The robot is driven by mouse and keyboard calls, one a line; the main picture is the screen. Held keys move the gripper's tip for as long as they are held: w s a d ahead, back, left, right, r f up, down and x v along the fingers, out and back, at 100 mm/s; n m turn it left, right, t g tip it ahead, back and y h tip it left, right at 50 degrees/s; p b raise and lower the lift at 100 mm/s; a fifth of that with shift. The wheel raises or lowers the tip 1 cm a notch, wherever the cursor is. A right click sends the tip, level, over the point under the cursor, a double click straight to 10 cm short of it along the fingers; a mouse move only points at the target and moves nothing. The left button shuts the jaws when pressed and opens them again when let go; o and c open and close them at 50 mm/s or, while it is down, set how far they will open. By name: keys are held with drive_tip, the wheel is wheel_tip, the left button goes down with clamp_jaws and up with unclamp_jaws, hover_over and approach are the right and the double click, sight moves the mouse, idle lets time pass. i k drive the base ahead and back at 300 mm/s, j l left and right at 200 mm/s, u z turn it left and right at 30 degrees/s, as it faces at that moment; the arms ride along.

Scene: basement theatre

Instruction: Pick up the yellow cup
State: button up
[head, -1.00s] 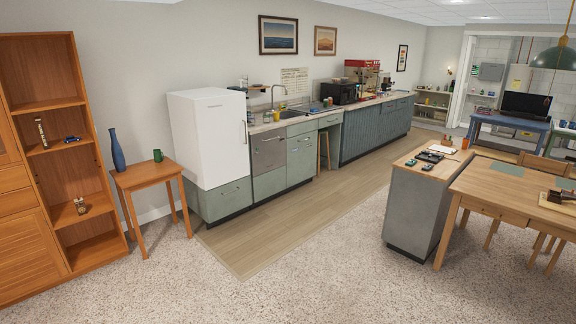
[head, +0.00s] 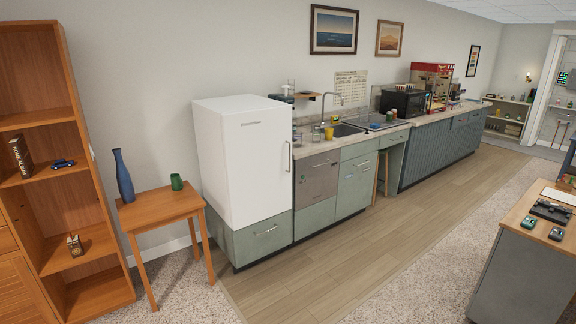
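A small yellow cup (head: 329,133) stands on the kitchen counter (head: 309,147), between the white fridge and the sink. Another small item, greenish glass, stands on the counter just left of it. The cup looks upright, but it is small and far off. My gripper does not show in the head view.
The white fridge (head: 243,160) stands left of the counter. A wooden side table (head: 160,208) with a blue vase (head: 123,175) and green mug (head: 176,182) stands at left. A grey cabinet (head: 522,262) is at right. The wooden floor (head: 340,255) before the counter is clear.

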sight(329, 131)
drive_tip(key=i, duration=2.5)
drive_tip(key=i+j+z, duration=0.4)
drive_tip(key=i, duration=0.5)
drive_tip(key=i+j+z, duration=0.35)
drive_tip(key=i, duration=0.55)
drive_tip(key=i+j+z, duration=0.4)
drive_tip(key=i+j, duration=0.35)
drive_tip(key=j, duration=0.1)
